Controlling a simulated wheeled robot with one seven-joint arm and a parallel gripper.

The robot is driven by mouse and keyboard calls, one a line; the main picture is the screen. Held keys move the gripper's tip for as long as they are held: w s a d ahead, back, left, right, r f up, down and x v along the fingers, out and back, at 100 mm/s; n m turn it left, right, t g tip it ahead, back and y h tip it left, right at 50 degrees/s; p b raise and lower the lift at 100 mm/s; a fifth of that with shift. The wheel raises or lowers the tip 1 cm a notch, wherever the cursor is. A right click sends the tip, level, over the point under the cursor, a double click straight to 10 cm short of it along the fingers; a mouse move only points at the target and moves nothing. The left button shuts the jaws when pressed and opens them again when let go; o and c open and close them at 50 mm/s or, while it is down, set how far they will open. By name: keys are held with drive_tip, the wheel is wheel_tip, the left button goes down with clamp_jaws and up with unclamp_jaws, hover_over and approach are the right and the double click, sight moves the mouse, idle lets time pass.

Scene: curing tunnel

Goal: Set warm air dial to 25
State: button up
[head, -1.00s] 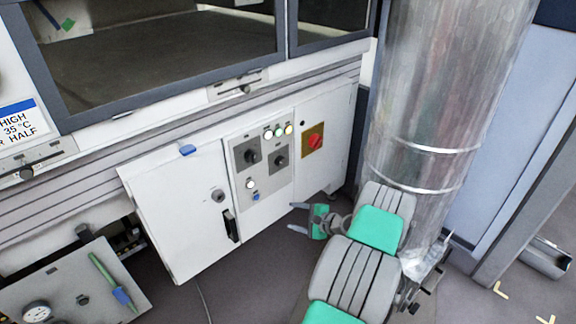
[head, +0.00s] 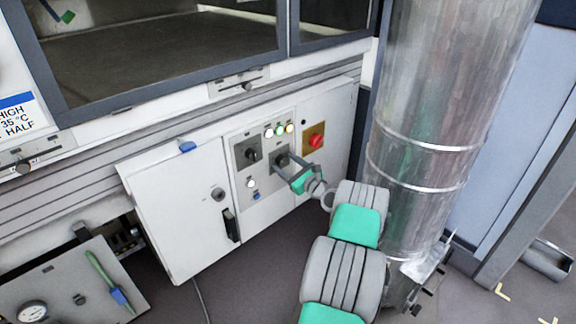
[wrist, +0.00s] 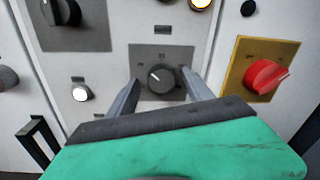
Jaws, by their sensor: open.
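The control panel (head: 238,192) has two dark dials on grey plates. The right dial (head: 281,160) is partly behind my gripper in the head view; in the wrist view the same black dial (wrist: 160,78) sits straight ahead with a pale pointer mark, its numbers too small to read surely. The left dial (head: 252,155) also shows in the wrist view (wrist: 62,12). Which one is the warm air dial I cannot read. My gripper (wrist: 163,88) is open, its fingers on either side of the right dial; whether they touch it I cannot tell.
A red rotary switch (head: 316,141) on a yellow plate is right of the dials. Lit lamps (head: 278,130) sit above, and a white button (head: 251,183) below left. A large metal duct (head: 430,120) stands close to the right of my arm. A cabinet door (head: 180,215) is at left.

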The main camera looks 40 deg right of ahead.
drive_tip(key=shift+c, duration=0.4)
clamp_jaws()
drive_tip(key=shift+f+n+b, duration=0.1)
drive_tip(key=shift+n+b, duration=0.35)
drive_tip(key=shift+n, duration=0.65)
drive_tip(key=shift+o, duration=0.4)
unclamp_jaws()
